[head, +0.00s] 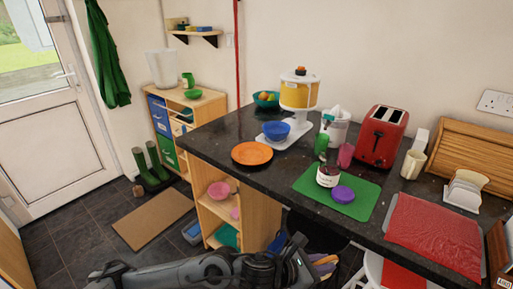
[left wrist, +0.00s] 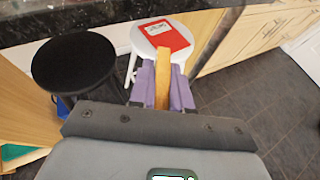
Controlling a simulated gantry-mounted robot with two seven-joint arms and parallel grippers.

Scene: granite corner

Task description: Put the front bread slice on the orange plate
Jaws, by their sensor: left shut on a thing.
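The orange plate (head: 252,153) lies flat and empty on the dark worktop, near its left front edge. My left gripper (head: 324,263) is low in front of the worktop, below its front edge in the head view. Its purple fingers (left wrist: 164,88) are shut on a thin tan bread slice (left wrist: 162,82), seen edge-on between them. The slice is off the worktop and apart from the plate. A white toast rack (head: 465,190) stands at the right of the worktop; whether it holds bread is too small to tell. My right gripper is not in view.
On the worktop (head: 215,140), a blue bowl (head: 276,131) and drink dispenser (head: 299,92) stand behind the plate. A jar (head: 328,174) and purple disc (head: 343,194) are on a green mat (head: 305,188). A black stool (left wrist: 74,66) and a white stool (left wrist: 140,40) stand below.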

